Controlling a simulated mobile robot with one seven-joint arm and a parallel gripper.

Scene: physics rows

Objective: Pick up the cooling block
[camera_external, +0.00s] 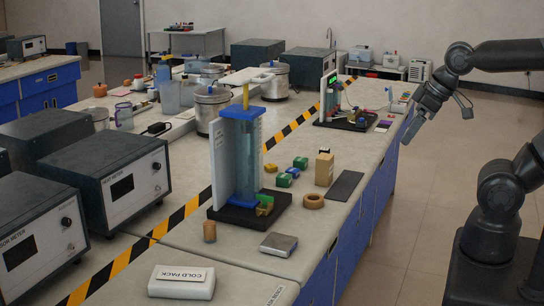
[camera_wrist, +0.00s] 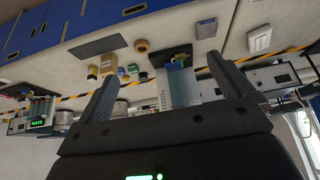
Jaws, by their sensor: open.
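The likely cooling block is a flat grey metal block (camera_external: 278,244) lying on the near part of the bench, close to its right edge. It also shows in the wrist view (camera_wrist: 206,28), near the top. I cannot read a label on it. My gripper (camera_external: 408,138) hangs in the air right of the bench, well apart from the block, and points downward. In the wrist view my gripper's two fingers (camera_wrist: 165,78) are spread wide with nothing held between them.
A white cold pack (camera_external: 181,282) lies nearer the camera. A blue-capped column stand (camera_external: 240,160), a cork-like cylinder (camera_external: 210,231), a brown ring (camera_external: 313,201) and a dark flat plate (camera_external: 345,186) stand or lie around the block. Striped tape (camera_external: 170,222) crosses the bench.

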